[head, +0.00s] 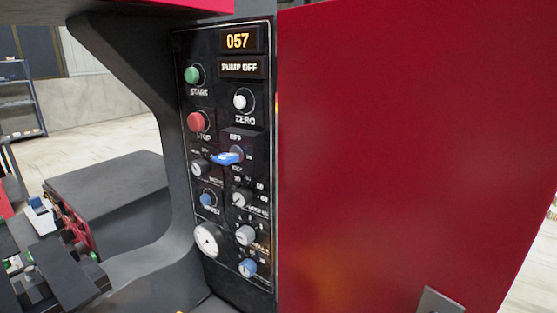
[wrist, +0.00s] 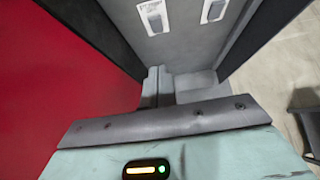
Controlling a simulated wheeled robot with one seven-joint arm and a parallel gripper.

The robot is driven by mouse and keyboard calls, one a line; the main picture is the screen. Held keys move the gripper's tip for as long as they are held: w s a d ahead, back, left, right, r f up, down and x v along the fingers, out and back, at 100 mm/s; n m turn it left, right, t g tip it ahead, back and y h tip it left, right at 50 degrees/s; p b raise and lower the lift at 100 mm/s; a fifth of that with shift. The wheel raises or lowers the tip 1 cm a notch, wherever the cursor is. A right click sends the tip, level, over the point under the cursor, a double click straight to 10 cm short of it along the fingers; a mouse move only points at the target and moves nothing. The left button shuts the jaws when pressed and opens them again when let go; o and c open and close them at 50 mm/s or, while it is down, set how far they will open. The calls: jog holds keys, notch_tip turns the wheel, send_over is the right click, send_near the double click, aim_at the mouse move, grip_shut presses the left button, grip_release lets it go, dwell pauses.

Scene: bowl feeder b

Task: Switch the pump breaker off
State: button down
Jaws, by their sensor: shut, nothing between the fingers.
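In the wrist view, two white switches sit on a grey panel at the top: a left switch (wrist: 151,16) with small dark lettering and a right switch (wrist: 213,10). The lettering is too small to read, so I cannot tell which is the pump breaker or its position. My gripper (wrist: 158,80) is shut and empty, below the switches in the picture and apparently apart from them. In the head view, the control panel (head: 215,105) has a lit sign (head: 239,68) reading PUMP OFF. I do not make out the two white switches there.
The control panel also bears a 057 display (head: 238,40), a green START button (head: 193,74), a red STOP button (head: 198,122), a blue lever (head: 227,158) and a gauge (head: 207,240). A large red panel (head: 400,150) fills the right. Open floor (head: 110,130) shows at left.

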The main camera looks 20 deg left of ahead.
jog(key=a+r+p+x, duration=0.1)
jog(key=p+x, duration=0.3)
jog(key=x, duration=0.8)
jog(key=shift+w+a+r, duration=0.35)
jog(key=shift+a, duration=0.25)
